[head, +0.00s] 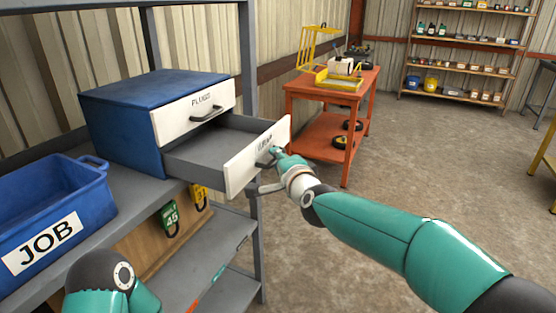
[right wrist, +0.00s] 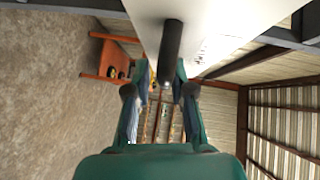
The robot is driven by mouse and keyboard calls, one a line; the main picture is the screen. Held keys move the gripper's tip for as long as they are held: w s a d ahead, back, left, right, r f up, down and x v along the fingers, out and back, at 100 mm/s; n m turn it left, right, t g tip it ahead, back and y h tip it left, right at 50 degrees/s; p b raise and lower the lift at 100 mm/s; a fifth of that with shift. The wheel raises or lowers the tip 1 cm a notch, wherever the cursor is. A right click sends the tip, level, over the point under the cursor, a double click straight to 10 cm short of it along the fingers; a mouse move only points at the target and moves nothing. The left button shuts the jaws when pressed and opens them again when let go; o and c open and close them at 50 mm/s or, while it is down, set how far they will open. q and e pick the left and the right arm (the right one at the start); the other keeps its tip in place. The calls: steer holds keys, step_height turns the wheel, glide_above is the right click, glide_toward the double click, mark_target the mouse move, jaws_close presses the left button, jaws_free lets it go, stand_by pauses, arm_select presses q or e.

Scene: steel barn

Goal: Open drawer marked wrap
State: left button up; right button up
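A blue cabinet (head: 122,108) with two white-fronted drawers stands on a grey shelf. The lower drawer (head: 240,172) is pulled well out, and its grey inside looks empty. Its label is partly covered and hard to read. The upper drawer (head: 170,122) is shut and has a different label. My right gripper (head: 275,157) is at the lower drawer's dark handle. In the right wrist view, the fingertips (right wrist: 168,78) close in on either side of the handle (right wrist: 173,45), against the white front (right wrist: 215,25). My left gripper is out of view; only part of that arm shows.
A blue bin (head: 90,190) marked JOB stands left of the cabinet. Green and yellow padlock-shaped tags (head: 169,217) hang below the shelf edge. A grey post stands beside the drawer. An orange cart (head: 313,95) stands behind it. The floor to the right is clear.

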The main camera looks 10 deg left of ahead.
steer(key=shift+d+r, duration=0.1)
steer(key=v, duration=1.1)
steer(key=shift+s, duration=0.4)
steer(key=shift+d, duration=0.15)
